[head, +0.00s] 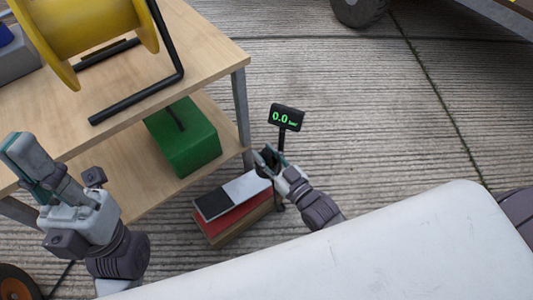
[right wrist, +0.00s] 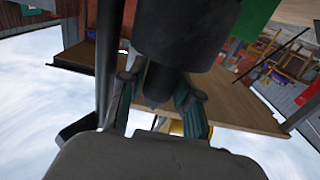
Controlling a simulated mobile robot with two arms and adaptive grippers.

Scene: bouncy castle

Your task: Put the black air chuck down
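My right gripper (head: 267,160) is low beside the shelf unit, just below a small black display (head: 286,117) that reads 0.0 in green. In the right wrist view its teal-padded fingers (right wrist: 158,103) sit on either side of a black, rounded part, which I take to be the black air chuck (right wrist: 158,82). The fingers appear shut on it. In the head view the part is small, dark and partly covered by the fingers. My left gripper (head: 32,165) is raised at the left, in front of the shelf unit. Its finger gap is not clear.
A wooden shelf unit (head: 205,50) carries a yellow reel (head: 85,35) on a black frame. A green box (head: 183,138) is on its lower shelf. Open paving (head: 360,110) lies to the right.

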